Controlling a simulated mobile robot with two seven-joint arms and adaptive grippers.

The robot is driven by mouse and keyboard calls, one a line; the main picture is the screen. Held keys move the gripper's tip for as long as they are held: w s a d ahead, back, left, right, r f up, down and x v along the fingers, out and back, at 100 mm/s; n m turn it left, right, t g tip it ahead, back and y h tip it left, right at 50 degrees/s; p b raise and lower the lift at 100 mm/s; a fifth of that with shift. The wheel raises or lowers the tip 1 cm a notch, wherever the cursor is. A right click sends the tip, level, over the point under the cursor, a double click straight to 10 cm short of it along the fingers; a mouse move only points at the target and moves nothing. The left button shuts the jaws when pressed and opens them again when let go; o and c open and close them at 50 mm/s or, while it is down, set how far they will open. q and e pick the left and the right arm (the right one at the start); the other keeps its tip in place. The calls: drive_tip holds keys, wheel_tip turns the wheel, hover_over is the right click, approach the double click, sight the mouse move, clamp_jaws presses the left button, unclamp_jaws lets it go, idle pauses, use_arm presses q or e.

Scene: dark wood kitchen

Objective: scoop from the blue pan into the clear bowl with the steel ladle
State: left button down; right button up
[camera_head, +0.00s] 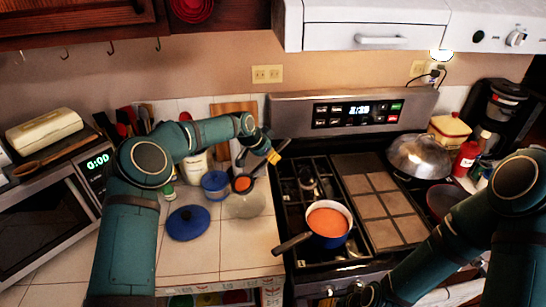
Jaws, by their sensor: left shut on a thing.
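My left gripper (272,154) is shut on the steel ladle, over the counter beside the stove. The ladle's cup (242,184) hangs down to the left and holds orange food. It appears over the clear bowl (245,205) on the tiled counter; how high it is above the bowl is hard to tell. The blue pan (328,238) stands on the stove's front left burner, with orange food inside and its handle pointing to the lower left. My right gripper (358,296) is low at the bottom edge, dark and partly cut off; its jaws cannot be made out.
A blue lid (188,223) lies on the counter left of the bowl. A blue canister (215,185) stands close behind the bowl. A domed steel lid (418,156) is at the stove's back right. A microwave (50,215) fills the left; the front counter is clear.

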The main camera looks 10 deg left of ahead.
sight(262, 163)
use_arm(q)
drive_tip(key=shift+s+a+r+t+h, duration=0.6)
drive_tip(key=shift+s+a+t+h, duration=0.1)
drive_tip(key=shift+a+t+h, duration=0.15)
drive_tip(key=shift+s+a+r+t+h+b, duration=0.15)
drive_tip(key=shift+s+a+t+h+b, duration=0.25)
drive_tip(key=shift+b, duration=0.3)
drive_tip(key=shift+s+a+r+t+h+b, duration=0.5)
drive_tip(key=shift+s+t+h+b, duration=0.3)
drive_tip(key=shift+b, duration=0.25)
drive_tip(key=shift+s+a+r+t+b, duration=0.15)
drive_tip(key=shift+t+b, duration=0.1)
drive_tip(key=shift+b, duration=0.75)
drive_tip(key=s+a+t+h+b, duration=0.1)
drive_tip(key=b, duration=0.3)
drive_tip(key=shift+s+a+r+b, duration=0.1)
drive_tip(key=shift+a+r+b, duration=0.1)
drive_tip(key=shift+b, duration=0.2)
drive_tip(key=shift+s+a+r+t+h+b, duration=0.5)
drive_tip(key=shift+s+a+t+h+b, duration=0.3)
drive_tip(key=shift+b, duration=2.25)
use_arm(e)
wheel_tip(262, 163, down, 17)
drive_tip(key=s, duration=0.2)
drive_tip(key=shift+a+f+g, duration=0.2)
drive_tip(key=shift+a+g, duration=0.1)
drive_tip(key=shift+a, duration=0.1)
